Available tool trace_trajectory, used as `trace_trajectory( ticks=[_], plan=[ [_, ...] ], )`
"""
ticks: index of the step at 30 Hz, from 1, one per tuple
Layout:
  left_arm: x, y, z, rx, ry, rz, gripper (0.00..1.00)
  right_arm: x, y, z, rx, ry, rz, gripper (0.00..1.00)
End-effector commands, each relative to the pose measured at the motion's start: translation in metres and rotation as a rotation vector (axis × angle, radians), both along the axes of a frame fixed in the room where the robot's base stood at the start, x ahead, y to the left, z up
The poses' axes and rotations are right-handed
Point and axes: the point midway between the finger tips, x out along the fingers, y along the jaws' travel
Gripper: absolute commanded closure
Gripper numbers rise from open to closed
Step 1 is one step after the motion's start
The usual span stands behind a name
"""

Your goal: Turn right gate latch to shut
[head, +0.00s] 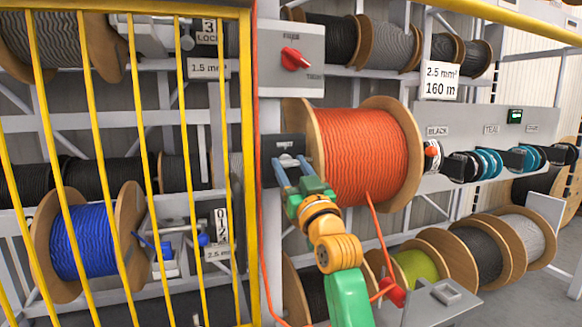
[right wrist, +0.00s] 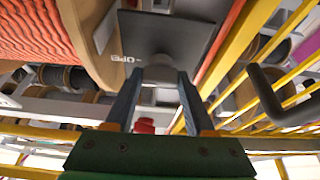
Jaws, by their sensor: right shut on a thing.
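The right gate latch has a dark plate (head: 268,147) on a grey post, just right of the yellow gate's edge. Its small grey knob (head: 289,158) is between the fingers of my right gripper (head: 289,167). In the right wrist view the knob (right wrist: 160,71) sits between the two fingertips (right wrist: 158,80), in front of the dark plate (right wrist: 165,35). My right gripper is shut on the knob. White lettering that looks like "OPEN" shows at the plate's left edge there. The fingers partly hide the knob, so its exact turn is unclear. My left gripper is not in view.
The yellow barred gate (head: 247,120) fills the left. A large orange cable reel (head: 360,155) is close right of the latch. A box with a red switch (head: 293,58) is above. An orange cable (head: 376,222) hangs near my right arm. Several other reels fill the racks.

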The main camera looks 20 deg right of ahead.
Motion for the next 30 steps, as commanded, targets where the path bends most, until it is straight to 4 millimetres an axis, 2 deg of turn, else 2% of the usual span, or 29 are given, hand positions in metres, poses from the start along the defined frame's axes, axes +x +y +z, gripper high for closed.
trace_trajectory(
  ticks=[8, 14, 20, 30],
  plan=[
    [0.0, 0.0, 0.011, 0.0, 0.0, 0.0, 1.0, 0.001, -0.002, 0.002, -0.177, -0.003, -0.003, 1.0],
    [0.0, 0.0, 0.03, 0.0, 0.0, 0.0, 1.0, 0.001, -0.003, 0.005, -0.365, -0.008, -0.003, 1.0],
    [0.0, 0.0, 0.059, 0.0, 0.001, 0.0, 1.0, 0.001, -0.003, 0.008, -0.555, -0.012, -0.002, 1.0],
    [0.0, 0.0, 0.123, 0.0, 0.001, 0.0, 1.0, 0.001, -0.004, 0.012, -0.876, -0.024, -0.001, 1.0]
  ],
)
